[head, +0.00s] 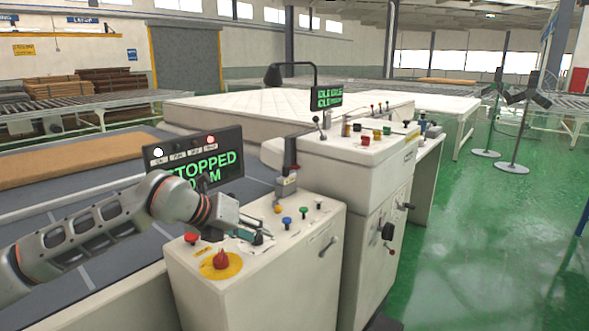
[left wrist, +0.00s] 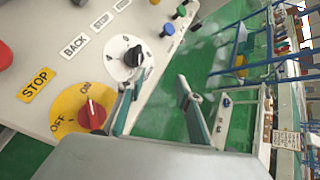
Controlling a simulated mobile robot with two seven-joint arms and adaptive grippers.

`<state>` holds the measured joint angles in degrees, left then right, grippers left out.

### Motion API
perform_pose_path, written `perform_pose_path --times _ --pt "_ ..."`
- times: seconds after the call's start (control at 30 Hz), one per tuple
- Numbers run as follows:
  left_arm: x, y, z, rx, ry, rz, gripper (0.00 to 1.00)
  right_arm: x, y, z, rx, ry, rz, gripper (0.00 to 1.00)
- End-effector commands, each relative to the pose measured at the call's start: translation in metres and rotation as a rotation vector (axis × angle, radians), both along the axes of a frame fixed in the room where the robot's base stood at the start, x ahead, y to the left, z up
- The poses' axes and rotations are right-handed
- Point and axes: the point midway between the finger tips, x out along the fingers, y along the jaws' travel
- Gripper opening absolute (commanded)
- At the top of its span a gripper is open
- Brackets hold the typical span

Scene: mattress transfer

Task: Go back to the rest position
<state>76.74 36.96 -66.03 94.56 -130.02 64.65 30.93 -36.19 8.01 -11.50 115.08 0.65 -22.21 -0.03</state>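My left gripper (head: 262,236) is at the near control box (head: 260,270), by the black selector knob (head: 258,239). In the left wrist view its two fingers (left wrist: 157,98) stand apart with nothing between them. The black knob (left wrist: 134,56) on its white dial is just past the tip of one finger; I cannot tell whether they touch. The red ON/OFF switch (left wrist: 92,114) on a yellow disc is beside that finger. It also shows in the head view (head: 221,258). My right gripper is not in view.
A display reading STOPPED (head: 205,165) stands behind the box. A taller console (head: 345,150) with buttons and levers is to its right. A mattress (head: 75,160) lies on the left conveyor, a white one (head: 240,108) behind. Green floor (head: 470,230) is open at right.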

Motion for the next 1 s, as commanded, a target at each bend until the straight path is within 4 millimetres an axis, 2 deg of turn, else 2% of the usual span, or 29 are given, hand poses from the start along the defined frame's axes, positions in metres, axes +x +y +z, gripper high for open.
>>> perform_pose_path --times 0.03,0.1,0.2,0.33,0.5,0.63,0.77,0.87,1.0 --pt "-0.021 -0.027 -0.018 -0.075 0.049 -0.056 0.35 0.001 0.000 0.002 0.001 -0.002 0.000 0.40" --pt "-0.046 -0.059 -0.032 -0.185 0.105 -0.118 0.35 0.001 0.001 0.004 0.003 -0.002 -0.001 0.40" --pt "-0.082 -0.097 -0.043 -0.355 0.181 -0.185 0.35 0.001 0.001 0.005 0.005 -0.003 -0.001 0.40" --pt "-0.121 -0.133 -0.045 -0.591 0.273 -0.226 0.35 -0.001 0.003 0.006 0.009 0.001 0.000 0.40" --pt "-0.154 -0.155 -0.038 -0.910 0.380 -0.194 0.35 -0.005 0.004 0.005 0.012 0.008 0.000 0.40" --pt "-0.164 -0.151 -0.036 -1.146 0.454 -0.102 0.35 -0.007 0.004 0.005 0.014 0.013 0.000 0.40" --pt "-0.166 -0.134 -0.044 -1.363 0.522 0.045 0.35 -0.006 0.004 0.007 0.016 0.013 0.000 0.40" --pt "-0.165 -0.112 -0.061 -1.512 0.570 0.192 0.35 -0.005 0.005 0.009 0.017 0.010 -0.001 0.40" --pt "-0.167 -0.073 -0.101 -1.681 0.633 0.445 0.35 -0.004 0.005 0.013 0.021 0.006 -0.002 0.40"
